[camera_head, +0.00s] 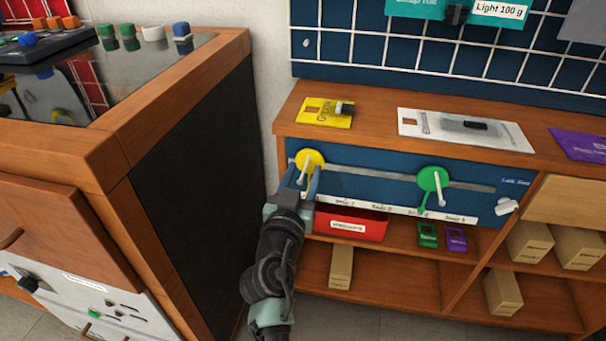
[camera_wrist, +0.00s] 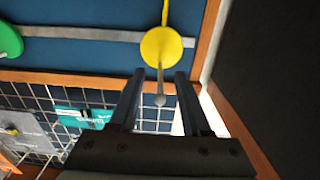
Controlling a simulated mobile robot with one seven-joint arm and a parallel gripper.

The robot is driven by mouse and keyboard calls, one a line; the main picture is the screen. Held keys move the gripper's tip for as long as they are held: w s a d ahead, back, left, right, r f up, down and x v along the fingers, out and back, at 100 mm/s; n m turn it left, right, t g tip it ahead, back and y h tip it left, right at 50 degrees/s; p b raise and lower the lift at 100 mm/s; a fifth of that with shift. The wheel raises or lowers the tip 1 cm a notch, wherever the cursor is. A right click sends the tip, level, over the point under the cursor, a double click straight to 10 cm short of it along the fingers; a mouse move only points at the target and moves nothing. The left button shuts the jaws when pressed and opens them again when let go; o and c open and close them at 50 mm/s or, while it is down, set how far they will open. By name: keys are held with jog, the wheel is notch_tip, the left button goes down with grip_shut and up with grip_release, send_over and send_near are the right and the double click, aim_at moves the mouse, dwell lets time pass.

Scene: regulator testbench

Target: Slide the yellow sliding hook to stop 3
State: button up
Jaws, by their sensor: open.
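The yellow sliding hook (camera_head: 311,157) sits on a grey rail (camera_head: 385,178) across a blue panel, near the panel's left end. In the wrist view the yellow disc (camera_wrist: 160,46) is just beyond my fingertips, and its pale peg (camera_wrist: 160,98) reaches between them. My gripper (camera_head: 304,172) is open around the peg; it also shows in the wrist view (camera_wrist: 159,76). Contact cannot be told. A white strip of stop labels (camera_head: 400,208) runs below the rail; its small print is hard to read, and its left part is hidden behind my gripper.
A green hook (camera_head: 432,180) sits on the same rail to the right. A red bin (camera_head: 350,224) is on the shelf just below the panel. A wooden cabinet (camera_head: 110,160) with a dark side stands close on the left. Yellow (camera_head: 324,113) and white plates lie on top.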

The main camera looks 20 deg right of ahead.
jog(key=shift+w+d, duration=0.1)
jog(key=shift+w, duration=0.1)
grip_shut()
dwell(1.4)
